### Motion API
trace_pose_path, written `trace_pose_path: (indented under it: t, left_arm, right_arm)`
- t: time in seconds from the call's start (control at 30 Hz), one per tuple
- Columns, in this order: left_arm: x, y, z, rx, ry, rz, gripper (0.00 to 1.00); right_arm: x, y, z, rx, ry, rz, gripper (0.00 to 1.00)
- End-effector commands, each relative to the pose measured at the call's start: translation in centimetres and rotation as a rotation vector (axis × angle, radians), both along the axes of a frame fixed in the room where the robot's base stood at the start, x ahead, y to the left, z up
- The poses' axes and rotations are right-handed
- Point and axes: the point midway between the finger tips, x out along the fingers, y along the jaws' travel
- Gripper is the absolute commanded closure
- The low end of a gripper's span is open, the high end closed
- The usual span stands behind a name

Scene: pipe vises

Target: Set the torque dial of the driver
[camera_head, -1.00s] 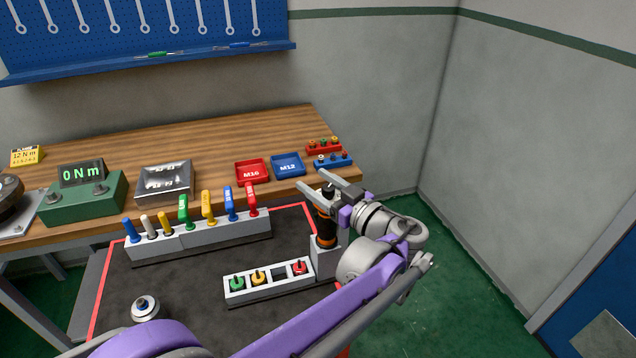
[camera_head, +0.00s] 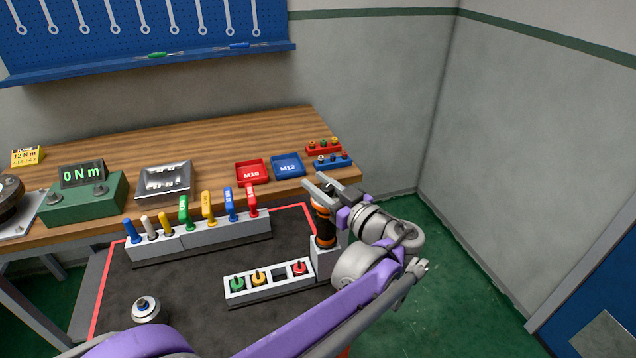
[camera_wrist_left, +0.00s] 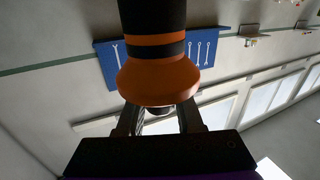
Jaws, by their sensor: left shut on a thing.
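The driver (camera_head: 323,228) is black with orange bands and stands upright in a grey block (camera_head: 324,262) at the right end of the dark mat. My left gripper (camera_head: 315,182) is at the driver's upper end, shut on it. In the left wrist view the driver's black body and wide orange collar (camera_wrist_left: 158,82) fill the space in front of the fingers, hiding part of the grip. The dial's markings cannot be read. My right gripper is not in view.
A white rack (camera_head: 270,284) with coloured pieces stands just left of the driver. Behind it is a grey rack (camera_head: 198,240) of coloured-handled tools. The wooden bench (camera_head: 215,145) carries a green meter reading 0 Nm (camera_head: 84,198), a red M16 tray (camera_head: 252,172) and a blue M12 tray (camera_head: 288,165).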

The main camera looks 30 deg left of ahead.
Motion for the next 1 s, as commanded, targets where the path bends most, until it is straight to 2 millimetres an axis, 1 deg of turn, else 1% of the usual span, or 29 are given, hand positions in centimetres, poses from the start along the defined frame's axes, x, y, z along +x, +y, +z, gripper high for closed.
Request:
trace_pose_path:
  t: [0.17, 0.47, 0.7, 1.0]
  left_arm:
    - [0.2, -0.1, 0.2, -0.002, -0.001, -0.104, 1.0]
    - [0.8, -0.3, 0.3, 0.0, 0.0, -0.364, 1.0]
    - [1.2, -0.7, 0.4, 0.0, 0.0, -0.565, 1.0]
    - [1.7, -1.2, 0.4, 0.0, 0.0, -0.743, 1.0]
  right_arm:
    - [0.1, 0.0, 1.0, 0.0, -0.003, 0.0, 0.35]
    - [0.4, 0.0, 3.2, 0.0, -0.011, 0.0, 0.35]
    - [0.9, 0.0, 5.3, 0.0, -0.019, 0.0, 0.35]
    - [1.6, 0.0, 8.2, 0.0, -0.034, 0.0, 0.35]
